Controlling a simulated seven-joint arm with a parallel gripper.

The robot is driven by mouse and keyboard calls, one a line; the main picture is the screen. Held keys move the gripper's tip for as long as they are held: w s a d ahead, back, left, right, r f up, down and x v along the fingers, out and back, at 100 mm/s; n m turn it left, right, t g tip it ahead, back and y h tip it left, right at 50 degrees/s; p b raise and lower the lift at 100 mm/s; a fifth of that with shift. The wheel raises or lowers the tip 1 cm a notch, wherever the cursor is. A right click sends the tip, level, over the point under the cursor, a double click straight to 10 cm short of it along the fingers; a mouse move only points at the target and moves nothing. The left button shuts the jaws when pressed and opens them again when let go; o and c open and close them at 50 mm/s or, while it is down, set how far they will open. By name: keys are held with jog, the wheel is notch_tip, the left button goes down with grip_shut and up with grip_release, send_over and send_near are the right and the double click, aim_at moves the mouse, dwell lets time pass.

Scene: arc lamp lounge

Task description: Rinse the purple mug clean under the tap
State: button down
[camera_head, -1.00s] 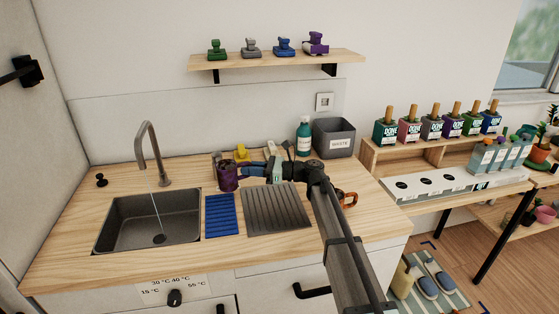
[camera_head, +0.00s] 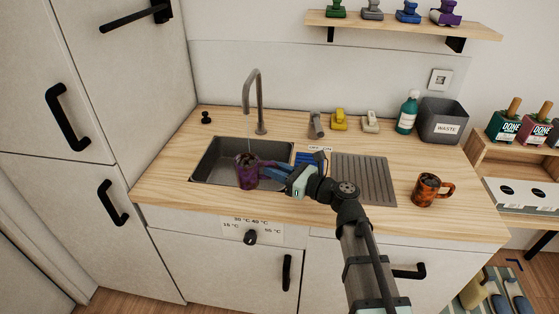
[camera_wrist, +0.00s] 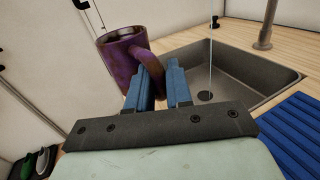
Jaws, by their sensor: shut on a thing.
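The purple mug (camera_head: 247,176) has brown stains and is held over the front of the sink (camera_head: 214,173). It also shows in the wrist view (camera_wrist: 121,62), tilted, with brown inside the rim and on the handle. My gripper (camera_head: 266,171) has blue fingers shut on the mug's handle; they also show in the wrist view (camera_wrist: 161,80). The grey tap (camera_head: 260,98) runs a thin water stream (camera_wrist: 210,62). In the wrist view the stream falls right of the mug, clear of it, to the drain (camera_wrist: 205,96). The mug's far side is hidden.
A blue mat (camera_wrist: 300,130) and grey drainboard (camera_head: 365,180) lie right of the sink. A stained orange mug (camera_head: 427,190) stands farther right. A green bottle (camera_head: 406,113) and waste bin (camera_head: 443,121) stand at the back. A temperature knob (camera_head: 250,237) is on the cabinet front.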

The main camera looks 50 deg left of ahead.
jog(key=w+a+f+m+t, duration=0.1)
jog(key=w+a+t, duration=0.1)
jog(key=w+a, duration=0.2)
jog(key=w+a+f+m+t+y, duration=0.1)
jog(key=w+a+t, duration=0.1)
jog(key=w+a, duration=0.3)
jog(key=shift+w+a+f+m+t, duration=0.2)
jog(key=shift+a+f+m+t, duration=0.15)
jog(key=shift+a, duration=1.55)
